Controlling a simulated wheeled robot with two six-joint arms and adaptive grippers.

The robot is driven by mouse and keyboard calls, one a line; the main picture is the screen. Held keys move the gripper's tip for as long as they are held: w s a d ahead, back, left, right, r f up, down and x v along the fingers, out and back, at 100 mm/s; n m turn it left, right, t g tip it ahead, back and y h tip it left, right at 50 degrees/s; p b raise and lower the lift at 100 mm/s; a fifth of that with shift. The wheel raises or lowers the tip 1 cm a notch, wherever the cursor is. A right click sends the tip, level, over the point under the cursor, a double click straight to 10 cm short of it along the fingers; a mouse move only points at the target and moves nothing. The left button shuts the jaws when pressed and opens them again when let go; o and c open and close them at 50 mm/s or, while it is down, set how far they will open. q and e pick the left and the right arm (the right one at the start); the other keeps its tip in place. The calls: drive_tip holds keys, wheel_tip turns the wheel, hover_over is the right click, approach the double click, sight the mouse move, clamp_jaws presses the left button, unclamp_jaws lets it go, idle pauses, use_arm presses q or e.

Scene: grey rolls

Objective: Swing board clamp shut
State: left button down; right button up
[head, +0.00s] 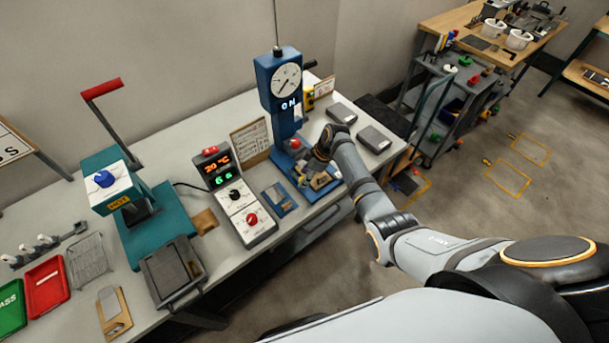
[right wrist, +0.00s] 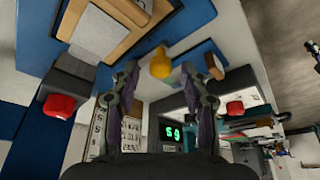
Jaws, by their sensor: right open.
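The blue test stand (head: 279,75) with a round dial stands at the back of the bench. On its base is a tan board fixture (head: 322,181), partly hidden by my right gripper (head: 320,157). In the right wrist view the tan-framed board (right wrist: 92,36) lies on blue. My right gripper (right wrist: 158,75) is open, its two fingers apart. A yellow knob (right wrist: 160,63) shows between the fingertips; I cannot tell if they touch it or whether it belongs to the clamp. A red knob (right wrist: 60,105) sits on a grey block to the left. The clamp's angle is unclear.
A controller box (head: 240,205) with lit digits and a teal press (head: 150,225) with a red-handled lever stand left of the stand. Two grey blocks (head: 375,139) lie to its right. A cart (head: 455,95) stands beyond the bench's right end.

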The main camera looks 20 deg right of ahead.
drive_tip(key=shift+a+f, duration=0.15)
drive_tip(key=shift+f, duration=0.2)
clamp_jaws()
